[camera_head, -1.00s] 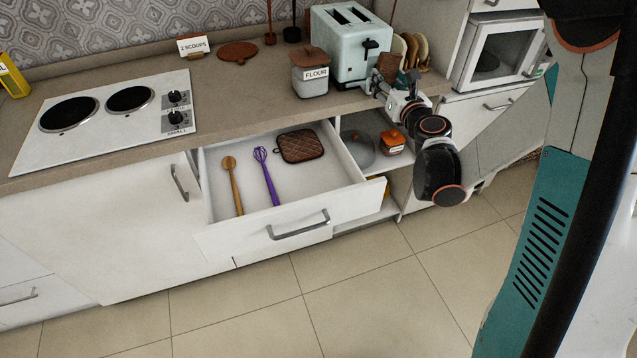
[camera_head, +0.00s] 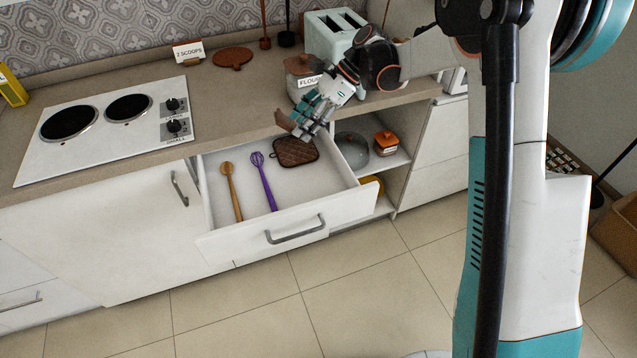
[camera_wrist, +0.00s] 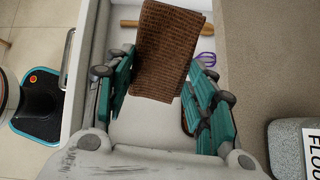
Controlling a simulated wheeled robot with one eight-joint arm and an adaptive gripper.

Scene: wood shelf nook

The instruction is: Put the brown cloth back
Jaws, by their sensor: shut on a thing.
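The brown cloth (camera_wrist: 168,50) is a folded, ribbed piece between the teal fingers of my gripper (camera_wrist: 163,92) in the wrist view. My gripper (camera_head: 302,119) is shut on it above the back of the open white drawer (camera_head: 345,205) in the head view. Only a brown corner of the cloth (camera_head: 284,121) shows there, beside the fingers. The drawer holds a wooden spoon (camera_head: 232,190), a purple whisk (camera_head: 263,180) and a dark brown quilted potholder (camera_head: 297,152), which lies just below the gripper. The cloth appears to hang above the drawer floor, apart from these things.
The counter edge runs behind the drawer. The flour canister (camera_head: 300,70) and toaster (camera_head: 333,35) stand close behind my gripper. An open shelf to the right holds an orange-lidded jar (camera_head: 386,143) and a grey lid (camera_head: 352,150).

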